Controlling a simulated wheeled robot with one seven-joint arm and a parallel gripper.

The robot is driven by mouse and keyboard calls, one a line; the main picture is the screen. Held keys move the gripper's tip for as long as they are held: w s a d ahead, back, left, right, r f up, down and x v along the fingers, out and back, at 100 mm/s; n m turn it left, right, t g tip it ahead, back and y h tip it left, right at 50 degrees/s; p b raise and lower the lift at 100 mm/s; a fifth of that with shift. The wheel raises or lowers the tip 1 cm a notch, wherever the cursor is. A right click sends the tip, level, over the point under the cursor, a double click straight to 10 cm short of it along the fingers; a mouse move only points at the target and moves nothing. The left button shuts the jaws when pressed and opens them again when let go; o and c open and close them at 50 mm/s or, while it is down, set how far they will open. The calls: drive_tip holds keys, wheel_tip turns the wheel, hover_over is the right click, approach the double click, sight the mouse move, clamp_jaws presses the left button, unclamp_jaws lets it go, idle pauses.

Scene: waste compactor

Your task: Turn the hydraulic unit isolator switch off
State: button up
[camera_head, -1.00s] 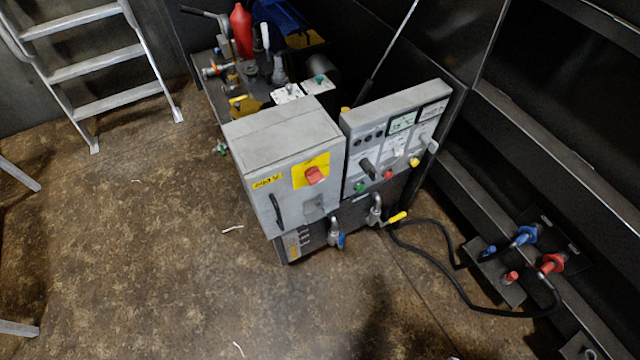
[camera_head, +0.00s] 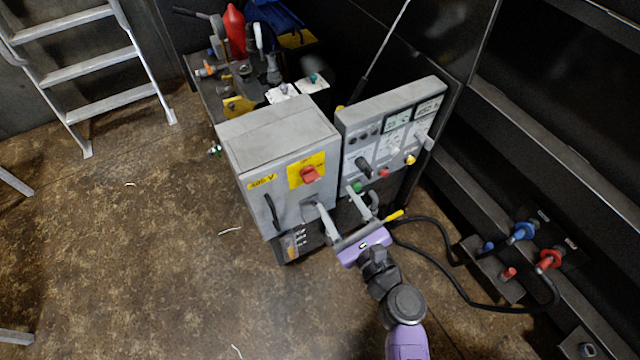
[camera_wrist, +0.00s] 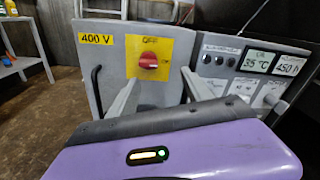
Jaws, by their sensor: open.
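The isolator switch (camera_head: 310,174) is a red rotary knob on a yellow plate (camera_head: 296,180), on the front of a grey box (camera_head: 277,139) marked 400 V. In the wrist view the red knob (camera_wrist: 148,61) sits below the word OFF, upper middle. Its exact turn angle is hard to read. My gripper (camera_head: 339,201) is open and empty, in front of and below the knob in the head view. In the wrist view its two fingers (camera_wrist: 158,88) point at the box, one on each side below the knob, apart from it as far as I can tell.
A control panel (camera_head: 392,135) with knobs and displays adjoins the box on the right. A black handle (camera_head: 272,213) is on the box front. A black hose (camera_head: 440,265) runs to red and blue couplings at right.

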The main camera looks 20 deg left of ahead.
sight(314, 181)
drive_tip(key=w+a+m, duration=0.1)
drive_tip(key=a, duration=0.1)
drive_tip(key=w+a+m, duration=0.1)
drive_tip(key=a, duration=0.1)
drive_tip(key=w+a+m+y, duration=0.1)
drive_tip(key=a, duration=0.2)
drive_tip(key=shift+f+g+b, duration=0.15)
drive_tip(key=shift+g+b, duration=0.25)
clamp_jaws()
